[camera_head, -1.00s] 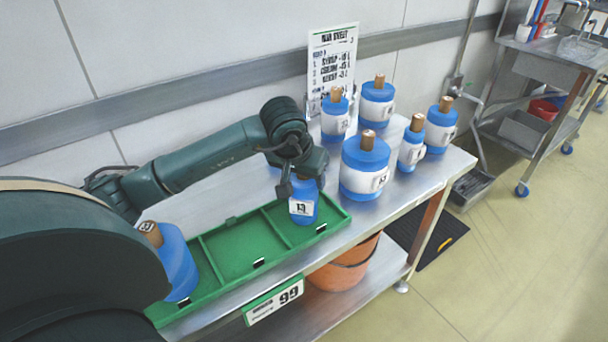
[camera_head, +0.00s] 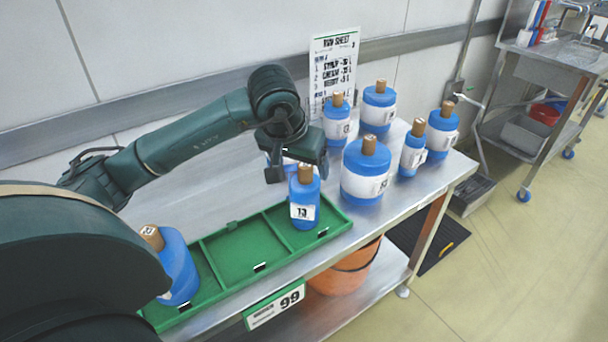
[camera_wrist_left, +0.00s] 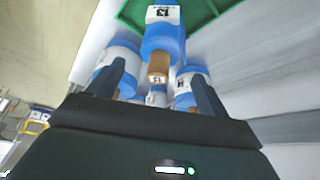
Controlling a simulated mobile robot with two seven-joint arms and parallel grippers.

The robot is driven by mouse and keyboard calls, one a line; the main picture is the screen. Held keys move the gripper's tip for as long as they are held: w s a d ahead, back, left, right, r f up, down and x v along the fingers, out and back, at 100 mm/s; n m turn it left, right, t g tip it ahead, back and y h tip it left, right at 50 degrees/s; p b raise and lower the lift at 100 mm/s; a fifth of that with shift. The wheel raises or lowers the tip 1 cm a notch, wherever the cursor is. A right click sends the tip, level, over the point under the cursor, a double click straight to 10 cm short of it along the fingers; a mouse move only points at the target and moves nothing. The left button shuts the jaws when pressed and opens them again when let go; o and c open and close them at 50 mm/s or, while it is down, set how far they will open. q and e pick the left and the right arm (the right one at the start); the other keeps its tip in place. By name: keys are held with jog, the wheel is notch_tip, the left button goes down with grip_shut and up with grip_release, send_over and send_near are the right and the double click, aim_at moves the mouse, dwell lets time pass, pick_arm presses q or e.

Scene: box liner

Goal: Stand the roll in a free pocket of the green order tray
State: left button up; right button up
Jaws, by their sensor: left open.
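The green order tray (camera_head: 232,226) lies along the front of the steel table. A blue roll with a brown core and a label reading 13 (camera_head: 304,209) stands upright in its right pocket. The middle pocket (camera_head: 240,252) is empty, and another blue roll (camera_head: 178,268) stands in the left pocket. My left gripper (camera_head: 298,170) is open at the top of the roll labelled 13, just behind it. In the left wrist view, that roll (camera_wrist_left: 163,42) shows between and beyond the spread fingers (camera_wrist_left: 157,78), with no grip visible. My right gripper is out of view.
Several blue rolls with white bands, including a wide one (camera_head: 366,172), stand on the right of the table. One more is partly hidden behind my left gripper. A sign (camera_head: 333,68) stands at the back. An orange bucket (camera_head: 345,270) sits below.

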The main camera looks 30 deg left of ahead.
pick_arm(q)
jog(key=v, duration=0.5)
jog(key=shift+f, duration=0.1)
dwell(0.4)
